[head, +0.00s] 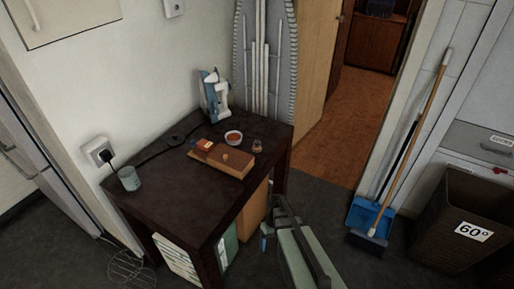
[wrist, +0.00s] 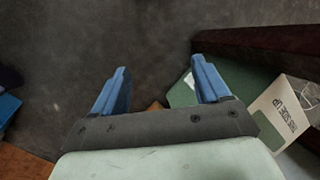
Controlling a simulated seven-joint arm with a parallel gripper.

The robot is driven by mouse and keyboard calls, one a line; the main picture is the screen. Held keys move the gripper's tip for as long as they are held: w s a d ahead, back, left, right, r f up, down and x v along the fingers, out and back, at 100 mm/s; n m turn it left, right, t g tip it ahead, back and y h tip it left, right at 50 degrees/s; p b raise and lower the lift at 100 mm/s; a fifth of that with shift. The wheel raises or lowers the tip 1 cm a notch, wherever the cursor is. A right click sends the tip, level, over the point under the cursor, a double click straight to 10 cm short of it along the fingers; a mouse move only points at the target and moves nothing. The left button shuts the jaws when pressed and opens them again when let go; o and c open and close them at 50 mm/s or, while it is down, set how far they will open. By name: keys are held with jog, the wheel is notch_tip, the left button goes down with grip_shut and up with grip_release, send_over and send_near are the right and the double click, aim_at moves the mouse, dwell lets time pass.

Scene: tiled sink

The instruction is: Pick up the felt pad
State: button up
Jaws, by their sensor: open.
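No item can be named as the felt pad with certainty. A small round tan piece (head: 226,156) lies on a brown box-like block (head: 232,164) on the dark table (head: 190,210) in the head view; it is too small to tell its material. My gripper (wrist: 163,82) is open and empty in the wrist view, its two blue fingers apart over the dark floor. In the head view my gripper is low beside the table's right front side, below the tabletop and apart from the block.
A lettered carton (wrist: 285,112) is close right of my fingers. A blue dustpan (head: 368,217) and bin (head: 465,225) stand right.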

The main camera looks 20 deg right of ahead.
jog(key=w+d+r+n+t, duration=0.1)
jog(key=w+d+r, duration=0.2)
jog(key=w+r, duration=0.3)
jog(key=w+d+r+n+t, duration=0.1)
jog(key=w+d+r, duration=0.25)
jog(key=w, duration=0.55)
jog(key=n+t, duration=0.2)
jog(key=n, duration=0.5)
send_near(257, 142)
jog(key=shift+y, duration=0.3)
jog(key=s+d+f, duration=0.1)
jog(key=d+f, duration=0.2)
jog(key=s+d+f, duration=0.1)
jog(key=f, duration=0.1)
jog(key=shift+s+d, duration=0.3)
jog(key=shift+s, duration=0.05)
jog(key=w+a+r+n, duration=0.3)
jog(key=a+r+n, duration=0.1)
jog(key=r+n, duration=0.25)
jog(key=shift+m, duration=0.45)
jog(key=x, duration=1.2)
jog(key=shift+s+d+f, duration=0.15)
jog(key=shift+f, duration=0.25)
jog(key=c, duration=1.1)
jog(key=shift+r, duration=0.1)
